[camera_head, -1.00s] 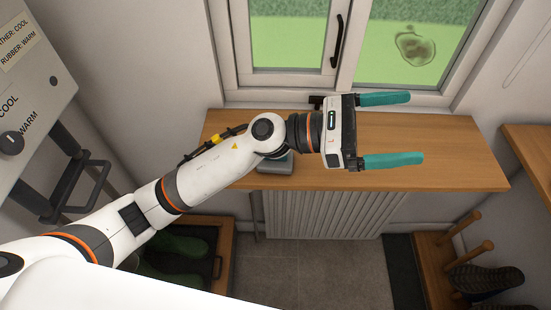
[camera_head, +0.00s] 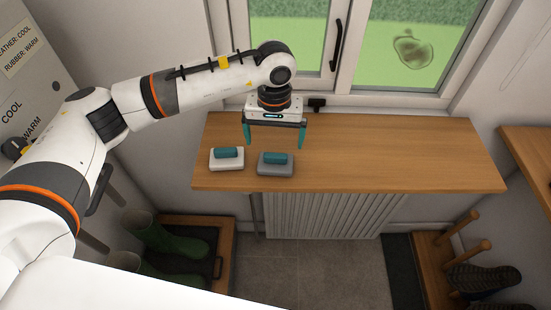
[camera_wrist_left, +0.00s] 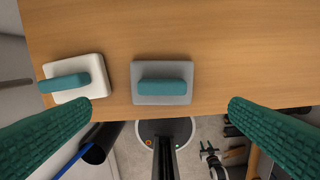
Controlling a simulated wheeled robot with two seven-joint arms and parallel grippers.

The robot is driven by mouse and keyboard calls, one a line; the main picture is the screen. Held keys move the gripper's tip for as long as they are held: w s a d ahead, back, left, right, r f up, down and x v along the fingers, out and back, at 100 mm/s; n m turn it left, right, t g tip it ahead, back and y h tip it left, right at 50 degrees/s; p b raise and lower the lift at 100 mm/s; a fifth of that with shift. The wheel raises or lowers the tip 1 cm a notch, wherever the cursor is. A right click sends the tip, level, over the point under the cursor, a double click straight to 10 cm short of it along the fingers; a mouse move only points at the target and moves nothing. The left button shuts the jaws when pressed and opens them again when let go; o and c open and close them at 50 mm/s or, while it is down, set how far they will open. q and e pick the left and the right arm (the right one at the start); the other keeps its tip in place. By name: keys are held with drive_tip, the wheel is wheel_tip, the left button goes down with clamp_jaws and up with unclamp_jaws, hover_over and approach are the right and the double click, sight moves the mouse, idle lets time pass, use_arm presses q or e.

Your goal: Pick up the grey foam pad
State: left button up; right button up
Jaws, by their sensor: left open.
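The grey foam pad (camera_head: 275,170) lies flat on the wooden bench top near its front edge, with a teal block-shaped grip on its top. It also shows in the left wrist view (camera_wrist_left: 162,99), between the two fingers and a little beyond their tips. My left gripper (camera_head: 274,147) is open and empty above the bench, pointing down, with its teal fingers to either side of the pad's line. A white pad (camera_head: 227,164) with a similar teal grip lies just left of the grey one; it also shows in the left wrist view (camera_wrist_left: 75,78).
The wooden bench top (camera_head: 400,155) is clear to the right of the pads. A window with a black handle (camera_head: 338,45) stands behind it. Green boots (camera_head: 170,240) sit in a wooden tray below left. A wooden rack with pegs and dark shoes (camera_head: 485,278) is at lower right.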

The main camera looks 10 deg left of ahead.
sight(276, 155)
use_arm(q)
wheel_tip(276, 155, down, 3)
drive_tip(key=shift+f+p, duration=0.1)
drive_tip(key=shift+p, duration=0.4)
drive_tip(key=f+p, duration=0.1)
drive_tip(key=f, duration=0.1)
drive_tip(key=f+p, duration=0.2)
drive_tip(key=shift+w+d+f, duration=0.1)
drive_tip(key=shift+w+f, duration=0.1)
drive_tip(key=shift+f, duration=0.2)
use_arm(e)
wheel_tip(276, 155, up, 5)
use_arm(q)
drive_tip(key=shift+f, duration=0.35)
drive_tip(key=c, duration=0.9)
wheel_tip(276, 155, up, 10)
drive_tip(key=b, duration=0.4)
drive_tip(key=shift+f, duration=0.25)
drive_tip(key=shift+r, duration=0.3)
use_arm(e)
wheel_tip(276, 155, down, 4)
drive_tip(key=shift+f, duration=0.1)
use_arm(q)
drive_tip(key=o, duration=0.4)
drive_tip(key=c, duration=0.3)
